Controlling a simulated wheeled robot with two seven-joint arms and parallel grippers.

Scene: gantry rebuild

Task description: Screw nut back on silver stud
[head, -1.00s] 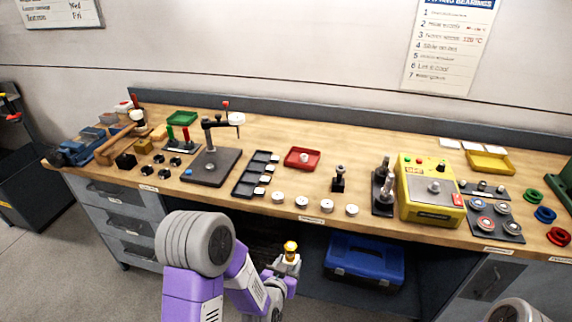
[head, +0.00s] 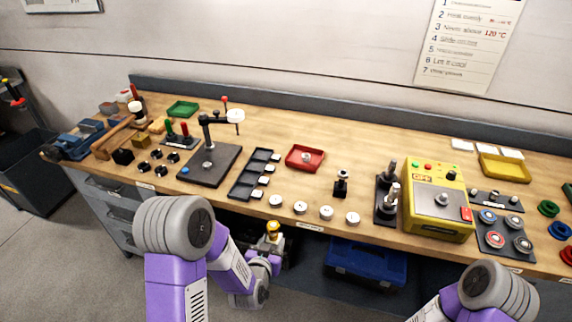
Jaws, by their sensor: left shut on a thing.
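My left gripper (head: 272,234) is below the front edge of the bench, pointing up toward it. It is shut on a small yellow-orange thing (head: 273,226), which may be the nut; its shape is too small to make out. Several silver upright parts stand on the bench, and I cannot tell which is the silver stud. One is a short piece on a small black block (head: 340,187). Others are posts on a black plate (head: 384,212) beside the yellow box. My right arm shows at the bottom right; its gripper is out of view.
The wooden bench (head: 290,128) holds a red tray (head: 305,158), a black compartment tray (head: 243,187), several white discs along the front edge, a dark-based press (head: 212,172) and a yellow box (head: 437,216). A blue case (head: 365,262) sits below.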

